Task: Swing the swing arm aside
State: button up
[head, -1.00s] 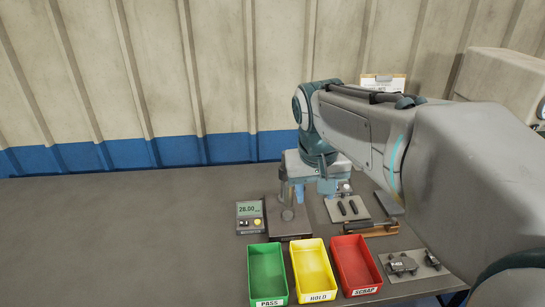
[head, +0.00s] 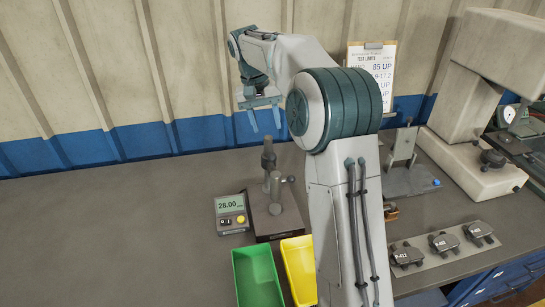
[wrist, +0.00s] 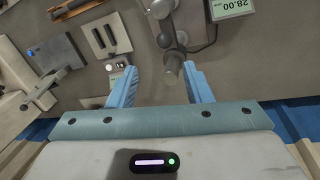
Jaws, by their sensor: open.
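A small gauge stand with a dark base plate (head: 264,227) and grey upright post sits on the bench in the head view. A short grey piece with a round knob (head: 291,180) is at the post's right; I take this to be the swing arm, but its shape is hard to tell. My gripper (head: 265,122) is open and empty, pointing down, above and behind the stand. In the wrist view, the two blue fingers of my gripper (wrist: 158,80) are spread, and a grey cylindrical part of the stand (wrist: 172,68) shows between them, with no clear contact.
A readout (head: 230,213) showing 28.00 stands left of the stand. A green bin (head: 258,278) and yellow bin (head: 298,262) are in front. A grey plate with brake pads (head: 440,247) and a large tester (head: 470,120) lie right.

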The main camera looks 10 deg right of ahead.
aim_at(272, 157)
jog(key=f, duration=0.4)
jog(key=d+f, duration=0.1)
jog(key=f, duration=0.3)
jog(key=f+p, duration=0.1)
jog(key=f, duration=0.4)
jog(key=shift+s+d, duration=0.3)
jog(key=shift+s, duration=0.1)
jog(key=shift+r, duration=0.1)
grip_shut()
